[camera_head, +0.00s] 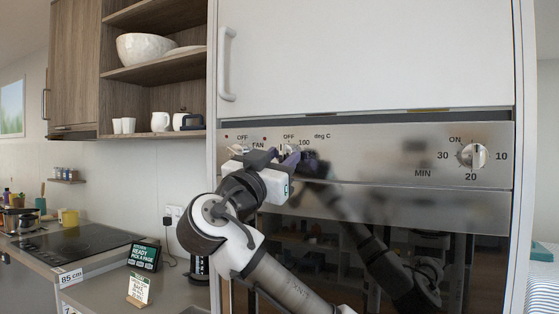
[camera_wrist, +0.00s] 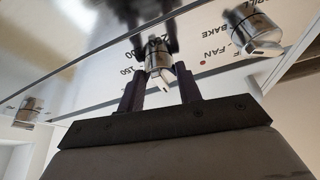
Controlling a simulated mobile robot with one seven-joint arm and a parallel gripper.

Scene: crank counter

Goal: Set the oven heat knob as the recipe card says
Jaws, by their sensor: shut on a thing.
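The oven heat knob (camera_wrist: 158,56) is a round silver knob with a light grip bar, on the steel panel. Numbers including 150 and 200 show beside it in the wrist view, upside down. My gripper (camera_wrist: 160,82) has its two dark fingers shut on this knob, one on each side. In the head view my gripper (camera_head: 284,156) covers most of the knob, near the marks OFF and 100, so I cannot read its setting. The recipe card (camera_head: 139,288) stands on a wooden holder on the counter at lower left; its text is too small to read.
A function knob (camera_wrist: 250,36) with FAN and BAKE marks sits close beside the heat knob. A minute timer knob (camera_head: 473,156) is at the panel's far right. A dark display (camera_head: 144,256) stands behind the card. The dark oven glass lies below the panel.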

